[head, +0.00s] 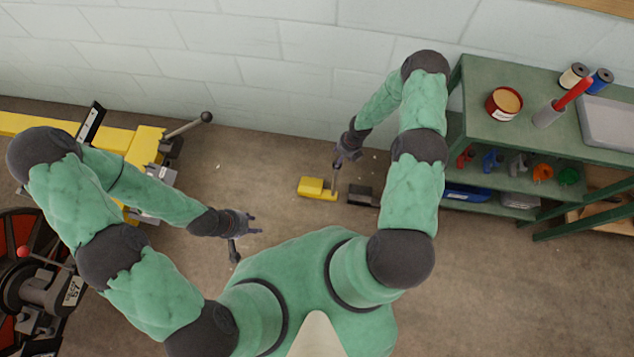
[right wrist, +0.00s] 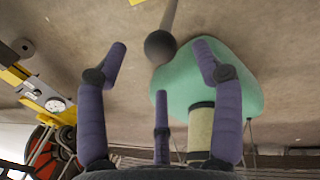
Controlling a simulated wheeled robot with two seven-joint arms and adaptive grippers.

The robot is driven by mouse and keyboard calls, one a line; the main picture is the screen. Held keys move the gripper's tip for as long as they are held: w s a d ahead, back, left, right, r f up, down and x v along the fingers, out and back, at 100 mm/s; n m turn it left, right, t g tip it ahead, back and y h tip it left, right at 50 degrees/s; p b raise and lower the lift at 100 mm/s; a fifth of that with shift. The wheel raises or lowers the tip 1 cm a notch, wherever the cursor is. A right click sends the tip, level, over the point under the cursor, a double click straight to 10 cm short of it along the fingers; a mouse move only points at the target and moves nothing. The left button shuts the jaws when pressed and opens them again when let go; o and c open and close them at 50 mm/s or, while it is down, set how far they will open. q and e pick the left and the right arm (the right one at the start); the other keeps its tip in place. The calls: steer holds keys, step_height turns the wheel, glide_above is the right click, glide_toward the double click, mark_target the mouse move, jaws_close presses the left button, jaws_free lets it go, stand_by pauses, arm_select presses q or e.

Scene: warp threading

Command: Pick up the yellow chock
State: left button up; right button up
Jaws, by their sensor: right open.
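The yellow chock (head: 316,188) lies on the brown floor near the wall in the head view. A black block (head: 360,194) lies just right of it, and a thin upright rod (head: 335,182) stands at the chock's right end. My right gripper (head: 343,157) is open above the rod, close to its top. My left gripper (head: 250,226) is open and empty over the floor, left of the chock.
A green shelf bench (head: 480,115) with a red tin (head: 504,104), spools and tools stands at right. A yellow machine (head: 145,150) with a lever stands at left, with a red-and-black wheel below it. The pale block wall (head: 250,50) runs behind. Floor around the chock is mostly clear.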

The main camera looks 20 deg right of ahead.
steer(key=shift+w+a+f+b, duration=0.1)
steer(key=shift+a+f+b, duration=0.15)
steer(key=shift+f+b, duration=0.6)
steer(key=shift+w+a+f+b, duration=0.1)
steer(key=shift+a+f+b, duration=0.15)
steer(key=shift+f, duration=1.05)
steer(key=shift+a+f+b, duration=0.2)
steer(key=shift+f+b, duration=0.35)
steer(key=shift+f, duration=0.55)
jaws_close()
